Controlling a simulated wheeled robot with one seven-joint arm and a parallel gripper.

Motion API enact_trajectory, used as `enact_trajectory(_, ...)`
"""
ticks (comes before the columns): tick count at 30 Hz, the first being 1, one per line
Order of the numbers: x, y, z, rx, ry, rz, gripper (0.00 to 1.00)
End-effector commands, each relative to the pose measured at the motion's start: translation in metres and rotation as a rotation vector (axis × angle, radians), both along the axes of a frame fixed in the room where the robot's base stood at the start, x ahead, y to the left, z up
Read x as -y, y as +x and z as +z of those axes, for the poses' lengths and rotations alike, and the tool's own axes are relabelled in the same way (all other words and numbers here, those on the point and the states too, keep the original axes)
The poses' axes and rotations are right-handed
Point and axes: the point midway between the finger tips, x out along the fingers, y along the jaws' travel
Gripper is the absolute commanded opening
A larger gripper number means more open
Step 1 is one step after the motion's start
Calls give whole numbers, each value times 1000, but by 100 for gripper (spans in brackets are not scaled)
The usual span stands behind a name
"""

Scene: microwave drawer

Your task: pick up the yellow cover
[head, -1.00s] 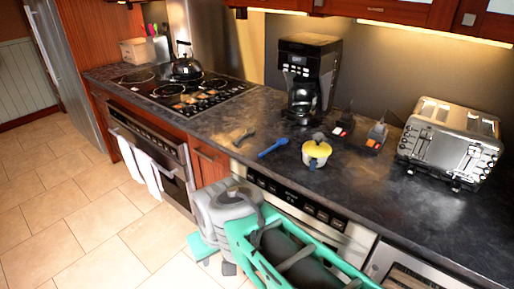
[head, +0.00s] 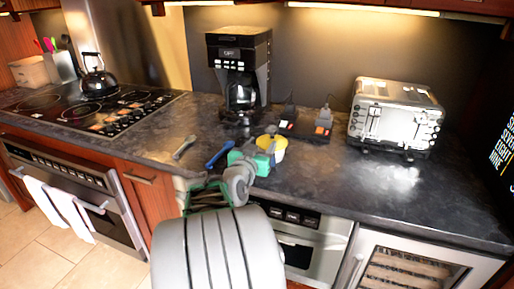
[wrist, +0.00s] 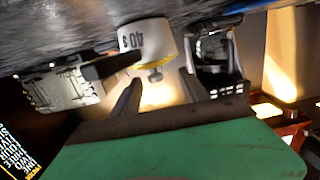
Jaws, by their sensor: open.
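The yellow cover (head: 272,146) shows behind my gripper on the dark countertop, partly hidden by it. In the wrist view, which is upside down, a white container (wrist: 143,35) with dark lettering stands on the counter. A thin yellow edge of the cover (wrist: 150,66) and a small knob (wrist: 155,76) show at its top. My gripper (wrist: 161,78) is open and empty. Its fingers point towards the cover, with the knob between them in the picture. Whether they touch it I cannot tell. In the head view my green gripper (head: 262,152) is low over the counter, in front of the cover.
A blue utensil (head: 219,154) and a grey one (head: 184,147) lie left of my gripper. A coffee maker (head: 239,65) stands behind. Small black devices (head: 305,124) and a silver toaster (head: 396,115) are to the right. The front right counter is clear.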

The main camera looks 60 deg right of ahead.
Motion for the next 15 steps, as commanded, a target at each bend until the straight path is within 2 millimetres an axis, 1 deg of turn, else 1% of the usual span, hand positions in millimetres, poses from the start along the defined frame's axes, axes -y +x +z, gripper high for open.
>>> enact_trajectory(1,6,-8,-1,1,-22,-17,52)
enact_trajectory(4,15,-14,3,6,-47,-32,52)
enact_trajectory(11,47,-9,4,6,-47,-30,52)
enact_trajectory(15,73,-5,3,5,-46,-31,52)
